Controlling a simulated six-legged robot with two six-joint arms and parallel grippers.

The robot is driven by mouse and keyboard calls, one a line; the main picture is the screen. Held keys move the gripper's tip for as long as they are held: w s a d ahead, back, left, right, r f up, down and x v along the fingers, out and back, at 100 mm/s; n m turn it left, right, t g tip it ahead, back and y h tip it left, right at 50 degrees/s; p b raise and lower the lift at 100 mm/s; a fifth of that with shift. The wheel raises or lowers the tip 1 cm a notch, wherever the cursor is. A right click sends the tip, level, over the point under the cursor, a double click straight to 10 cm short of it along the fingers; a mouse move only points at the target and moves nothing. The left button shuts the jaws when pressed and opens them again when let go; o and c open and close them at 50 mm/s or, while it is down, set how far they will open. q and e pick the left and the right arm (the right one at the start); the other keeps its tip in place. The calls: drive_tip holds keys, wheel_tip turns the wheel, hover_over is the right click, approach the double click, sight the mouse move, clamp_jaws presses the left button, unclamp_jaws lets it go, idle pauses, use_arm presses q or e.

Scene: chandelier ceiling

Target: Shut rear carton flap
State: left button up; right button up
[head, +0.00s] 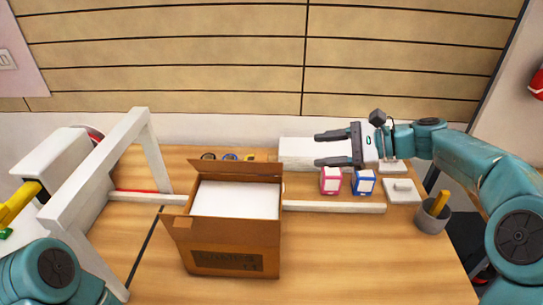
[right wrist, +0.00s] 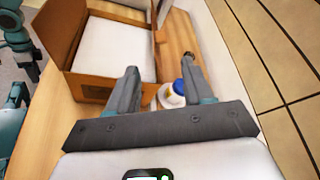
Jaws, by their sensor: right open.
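The brown carton (head: 235,262) stands on the wooden table with its top open and white contents (head: 235,200) inside. Its rear flap (head: 235,172) stands up along the far edge, leaning slightly back. My left gripper is out of view; only a left arm joint shows.
Pink (head: 331,182) and blue (head: 364,183) boxes sit below my right gripper. A grey cup (head: 433,218) stands at the right, and a white rail (head: 335,207) lies right of the carton. A white frame (head: 153,150) stands at the left.

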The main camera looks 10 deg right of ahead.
sight(262, 158)
drive_tip(key=p+x, duration=0.1)
drive_tip(key=x, duration=1.2)
drive_tip(key=shift+w+a+f, duration=0.2)
drive_tip(key=shift+w, duration=0.05)
drive_tip(key=shift+s+d+r, duration=0.1)
drive_tip(key=shift+s+d, duration=0.05)
drive_tip(key=c, duration=0.6)
clamp_jaws()
